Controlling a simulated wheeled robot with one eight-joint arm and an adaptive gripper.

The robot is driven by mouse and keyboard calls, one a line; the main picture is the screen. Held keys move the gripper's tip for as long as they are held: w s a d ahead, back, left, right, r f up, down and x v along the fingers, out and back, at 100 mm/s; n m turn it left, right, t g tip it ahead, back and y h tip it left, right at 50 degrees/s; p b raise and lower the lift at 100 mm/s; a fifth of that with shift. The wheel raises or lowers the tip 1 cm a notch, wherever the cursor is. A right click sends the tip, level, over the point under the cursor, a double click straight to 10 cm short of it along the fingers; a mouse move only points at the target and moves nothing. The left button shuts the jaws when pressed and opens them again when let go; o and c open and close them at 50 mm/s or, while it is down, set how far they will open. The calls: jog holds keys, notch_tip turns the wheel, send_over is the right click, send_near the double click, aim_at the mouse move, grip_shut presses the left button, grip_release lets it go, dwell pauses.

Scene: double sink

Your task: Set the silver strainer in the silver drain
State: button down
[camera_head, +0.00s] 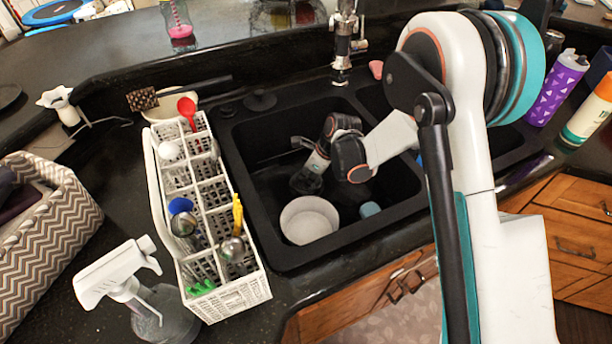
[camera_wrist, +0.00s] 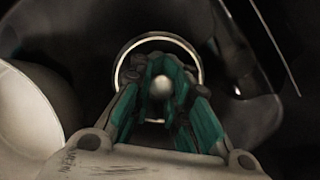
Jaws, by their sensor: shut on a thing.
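My gripper (camera_wrist: 160,88) reaches down into the left basin of the black double sink. In the head view it shows only as a dark shape (camera_head: 306,184) behind my wrist. Its teal fingers are closed around a small round silver knob (camera_wrist: 161,87), which looks like the strainer's. A bright silver ring (camera_wrist: 199,65) shows around and beyond the fingers. I cannot tell whether it is the drain's rim or the strainer's edge, nor how far the strainer is from the drain. Neither strainer nor drain can be made out in the head view.
A white bowl (camera_head: 310,221) lies in the same basin; it also fills the left edge of the wrist view (camera_wrist: 28,115). A small bluish item (camera_head: 370,209) is to its right. A white cutlery rack (camera_head: 160,215) stands left of the sink. The faucet (camera_head: 343,40) is behind.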

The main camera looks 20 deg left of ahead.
jog(key=shift+d+f+b, duration=0.1)
jog(key=shift+f+b, duration=0.5)
jog(key=shift+f, duration=0.05)
jog(key=c, duration=1.4)
grip_release()
jog(key=v, duration=1.2)
